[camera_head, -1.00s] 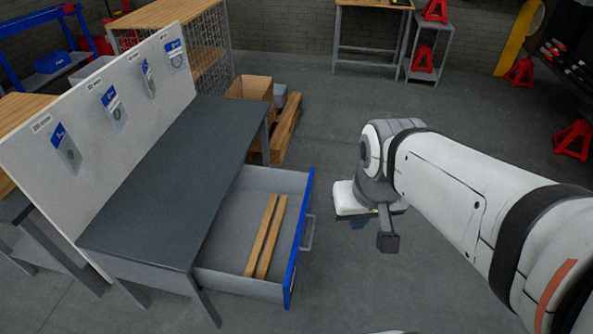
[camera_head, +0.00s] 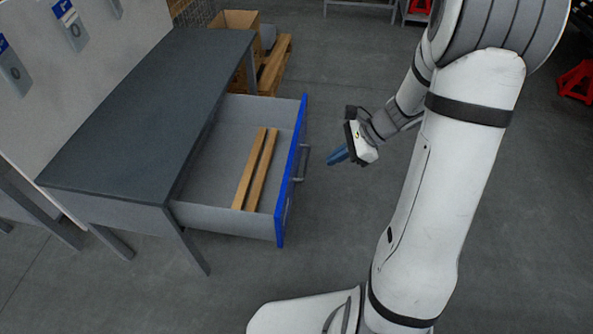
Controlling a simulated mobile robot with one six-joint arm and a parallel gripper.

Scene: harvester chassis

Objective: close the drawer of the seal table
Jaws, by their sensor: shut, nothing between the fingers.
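The seal table (camera_head: 150,110) has a dark grey top and grey legs, and stands at the left. Its drawer (camera_head: 232,140) is pulled far out to the right, with a blue front (camera_head: 292,170) and a grey handle (camera_head: 302,163). Two wooden strips (camera_head: 255,170) lie inside the drawer. My gripper (camera_head: 338,156) has blue fingers and is shut and empty. It is to the right of the drawer front, apart from the handle, pointing left and down toward it.
A white board with hanging seal packets (camera_head: 12,68) stands behind the table. A cardboard box (camera_head: 236,22) and a wooden pallet (camera_head: 275,65) are on the floor beyond the drawer. The floor (camera_head: 330,240) right of the drawer is clear.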

